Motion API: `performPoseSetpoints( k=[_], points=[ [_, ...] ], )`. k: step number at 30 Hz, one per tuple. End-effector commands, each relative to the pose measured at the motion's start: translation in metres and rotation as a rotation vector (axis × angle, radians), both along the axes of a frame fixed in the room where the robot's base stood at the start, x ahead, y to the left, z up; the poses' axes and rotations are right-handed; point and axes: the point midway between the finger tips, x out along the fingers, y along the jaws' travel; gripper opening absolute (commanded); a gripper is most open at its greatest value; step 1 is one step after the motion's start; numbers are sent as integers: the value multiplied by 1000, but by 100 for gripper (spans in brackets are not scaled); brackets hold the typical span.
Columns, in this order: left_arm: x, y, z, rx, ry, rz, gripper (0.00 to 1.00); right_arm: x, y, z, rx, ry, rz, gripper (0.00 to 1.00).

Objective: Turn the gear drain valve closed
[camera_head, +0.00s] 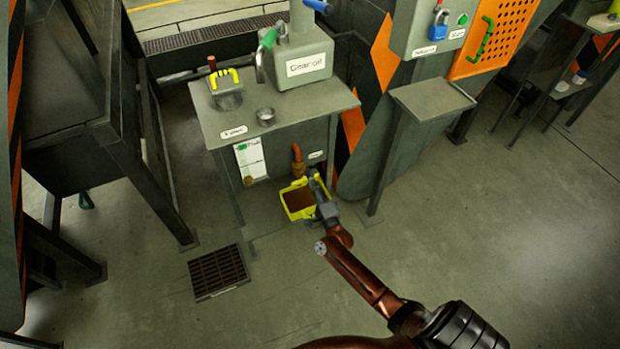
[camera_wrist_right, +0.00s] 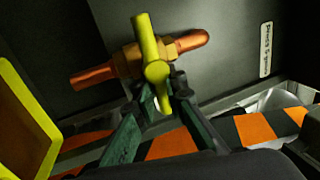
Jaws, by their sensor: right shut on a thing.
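The gear drain valve has a brass body (camera_wrist_right: 127,61) on a copper pipe, with a yellow lever handle (camera_wrist_right: 149,42) that lies roughly crosswise to the pipe in the right wrist view. In the head view its copper pipe (camera_head: 298,154) shows on the front of the grey cabinet, while my arm hides much of the valve. My right gripper (camera_head: 315,176) is at the valve. In the wrist view its fingers (camera_wrist_right: 163,97) are shut on the lower end of the handle. My left gripper is not in view.
A yellow tray (camera_head: 287,213) with brown contents sits below the valve, close to my right gripper; its yellow rim also shows in the wrist view (camera_wrist_right: 30,105). The grey cabinet (camera_head: 285,140) carries a "Gear oil" box (camera_head: 305,64). A small grey table (camera_head: 430,97) stands right.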

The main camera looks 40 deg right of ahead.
Motion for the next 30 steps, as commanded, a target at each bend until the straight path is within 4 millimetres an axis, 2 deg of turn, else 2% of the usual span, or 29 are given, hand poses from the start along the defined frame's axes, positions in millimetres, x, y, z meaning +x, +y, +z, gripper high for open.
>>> performPoseSetpoints(
  k=[1, 14, 15, 21, 30],
  points=[
    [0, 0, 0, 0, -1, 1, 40, -1, 5, -6, 11, 9, 7, 0],
    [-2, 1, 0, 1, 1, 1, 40, -1, 5, -7, 19, 8, 8, 0],
    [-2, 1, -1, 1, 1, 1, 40, -1, 5, -7, 18, 8, 7, 14],
    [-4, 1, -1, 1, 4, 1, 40, 0, 3, -4, 15, 3, 5, 27],
    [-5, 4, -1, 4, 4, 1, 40, -1, 2, -2, 12, 0, 2, 28]
  ],
)
